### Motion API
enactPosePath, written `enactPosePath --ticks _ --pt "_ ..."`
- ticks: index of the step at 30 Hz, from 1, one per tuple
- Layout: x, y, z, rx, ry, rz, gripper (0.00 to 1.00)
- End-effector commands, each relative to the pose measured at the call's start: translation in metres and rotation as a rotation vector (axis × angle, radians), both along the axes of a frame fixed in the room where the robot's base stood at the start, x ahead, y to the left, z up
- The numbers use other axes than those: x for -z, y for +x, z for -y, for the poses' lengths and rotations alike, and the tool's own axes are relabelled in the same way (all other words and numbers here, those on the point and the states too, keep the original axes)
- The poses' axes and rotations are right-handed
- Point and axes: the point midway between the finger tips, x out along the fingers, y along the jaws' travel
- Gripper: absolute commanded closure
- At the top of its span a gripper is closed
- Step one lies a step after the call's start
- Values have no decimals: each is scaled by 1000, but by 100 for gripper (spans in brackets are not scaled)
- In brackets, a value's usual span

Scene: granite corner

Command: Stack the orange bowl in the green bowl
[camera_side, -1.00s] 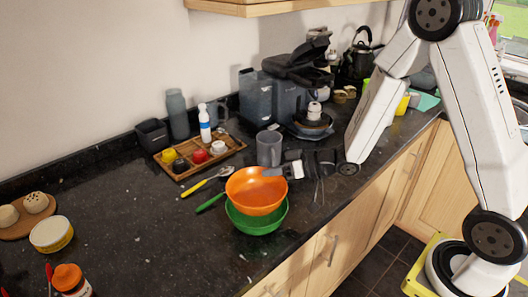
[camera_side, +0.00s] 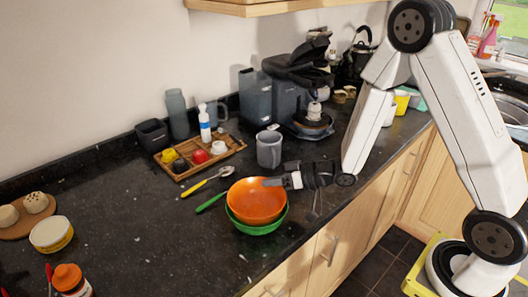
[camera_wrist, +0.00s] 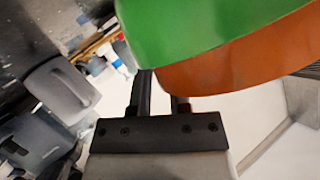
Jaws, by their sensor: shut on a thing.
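The orange bowl (camera_side: 257,199) sits low inside the green bowl (camera_side: 262,229) in the side view, with only a green band showing below it. My gripper (camera_side: 272,182) is at the orange bowl's right rim, shut on it. In the wrist view, the green bowl (camera_wrist: 195,28) fills the top and the orange bowl (camera_wrist: 245,62) curves to its right. My gripper's fingers (camera_wrist: 161,88) reach up to the orange wall there; their tips are partly hidden. I cannot tell whether the orange bowl rests fully on the green one.
A grey mug (camera_side: 269,149) stands behind my gripper. A green-handled utensil (camera_side: 211,201) and a yellow-handled spoon (camera_side: 207,182) lie left of the bowls. A wooden tray (camera_side: 199,157) of small items is farther back.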

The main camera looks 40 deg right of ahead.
Motion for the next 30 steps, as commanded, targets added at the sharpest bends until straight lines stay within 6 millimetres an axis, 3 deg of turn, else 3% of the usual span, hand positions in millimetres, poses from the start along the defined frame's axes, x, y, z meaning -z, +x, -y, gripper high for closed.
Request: enactPosePath --ticks 1,2,4,5,23,30 --pt "1 0 0 0 1 -1 100" --pt "1 0 0 0 0 -1 68" --pt "1 0 0 0 0 -2 45" --pt "1 0 0 0 0 -2 42" --pt "-8 -1 1 0 -1 -1 42" --pt "-19 -26 19 3 0 0 42"
